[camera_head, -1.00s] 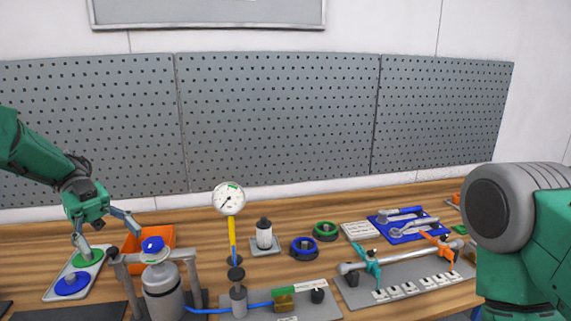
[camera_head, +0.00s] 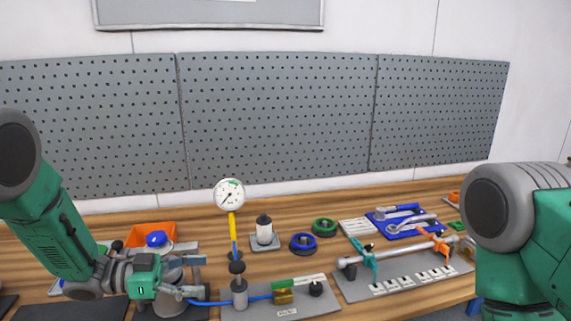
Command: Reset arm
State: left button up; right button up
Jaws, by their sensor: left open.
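My left gripper (camera_head: 194,279) is open and reaches in from the left, with its fingers pointing right. It is in front of the grey metal vessel (camera_head: 170,303) with the blue cap (camera_head: 157,239) and hides much of it and its stand. I cannot tell whether the fingers touch the vessel. I see nothing between the fingers. My right arm shows at the right edge, but its gripper is out of view.
A pressure gauge (camera_head: 229,194) stands upright on a yellow stem, right of the left gripper. A blue hose (camera_head: 258,298) runs low across the bench. An orange bin (camera_head: 135,236) sits behind the vessel. A clamped-rod plate (camera_head: 405,283) lies at the right.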

pick_arm(q)
jog(key=s+a+f+n+t+y, duration=0.1)
jog(key=s+f+n+t+y, duration=0.1)
jog(key=s+f+n+y, duration=0.55)
jog(key=s+a+f+n+t+y, duration=0.2)
jog(key=f+n+y, duration=0.15)
jog(key=f, duration=0.75)
jog(key=s+a+f+n+g+y, duration=0.2)
jog(key=s+a+f+g+y, duration=0.15)
jog(key=s, duration=0.95)
jog(key=s+a+f+n+g+y, duration=0.2)
jog(key=s+a+g, duration=0.2)
jog(key=s, duration=0.9)
notch_tip(320, 180, down, 17)
jog(key=w+b, duration=0.1)
jog(key=b, duration=1.6)
jog(key=shift+w+d+t, duration=0.25)
jog(key=shift+t, duration=0.1)
jog(key=shift+w, duration=0.1)
